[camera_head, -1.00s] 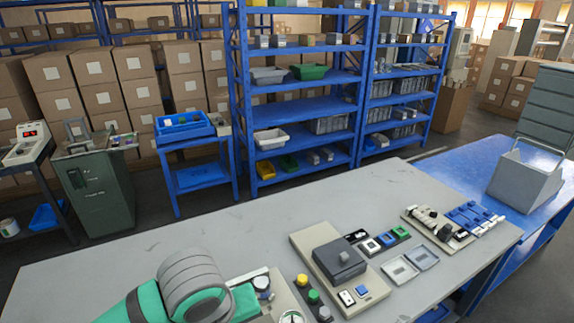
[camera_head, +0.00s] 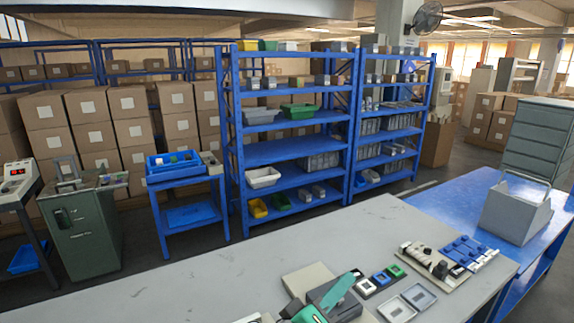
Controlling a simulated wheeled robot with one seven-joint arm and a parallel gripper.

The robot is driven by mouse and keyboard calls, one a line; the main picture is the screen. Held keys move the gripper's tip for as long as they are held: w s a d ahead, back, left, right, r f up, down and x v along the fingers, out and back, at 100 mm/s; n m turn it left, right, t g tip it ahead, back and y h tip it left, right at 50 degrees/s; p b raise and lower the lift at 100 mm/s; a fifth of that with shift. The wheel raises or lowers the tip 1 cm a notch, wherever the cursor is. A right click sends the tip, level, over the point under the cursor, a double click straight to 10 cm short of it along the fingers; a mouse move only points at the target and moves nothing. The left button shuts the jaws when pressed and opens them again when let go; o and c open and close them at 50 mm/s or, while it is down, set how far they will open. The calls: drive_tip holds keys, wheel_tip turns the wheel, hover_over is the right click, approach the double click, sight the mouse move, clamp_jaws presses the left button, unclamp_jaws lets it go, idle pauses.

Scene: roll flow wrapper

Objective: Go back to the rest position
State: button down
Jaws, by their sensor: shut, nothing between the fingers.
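My gripper (camera_head: 341,292) shows at the bottom of the head view as a slim teal shape pointing up and to the right. It looks shut with nothing held. It overlaps the dark grey box-shaped device (camera_head: 322,291) on the grey table in the picture; I cannot tell how high above it the gripper is. Another teal part of my arm shows at the bottom edge, cut off by the frame. Most of the arm is out of view.
The grey table (camera_head: 180,290) is mostly clear on its left. Small button blocks (camera_head: 380,278), a flat open case (camera_head: 408,302) and a tool board (camera_head: 440,262) lie on the right. A grey bin (camera_head: 515,212) stands on a blue table. Blue shelves (camera_head: 290,155) stand behind.

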drive_tip(key=s+a+f+n+t+y, duration=0.35)
drive_tip(key=s+f+y, duration=0.2)
drive_tip(key=f, duration=0.55)
drive_tip(key=s+a+f+n+t+y, duration=0.2)
drive_tip(key=s+f+n+y, duration=0.3)
drive_tip(key=f, duration=0.5)
drive_tip(key=s+a+f+m+g, duration=0.1)
drive_tip(key=s+a+f+m, duration=0.1)
drive_tip(key=s, duration=0.6)
drive_tip(key=s+a+f+m+g+y, duration=0.1)
drive_tip(key=s+f+m, duration=0.3)
drive_tip(key=s+m, duration=0.2)
drive_tip(key=s+a+f+m+g, duration=0.1)
drive_tip(key=s+a+f+m, duration=0.1)
drive_tip(key=s, duration=0.8)
drive_tip(key=shift+s+a+f+m+y, duration=0.3)
drive_tip(key=shift+f+m, duration=0.45)
drive_tip(key=shift+m, duration=0.3)
drive_tip(key=shift+w, duration=0.15)
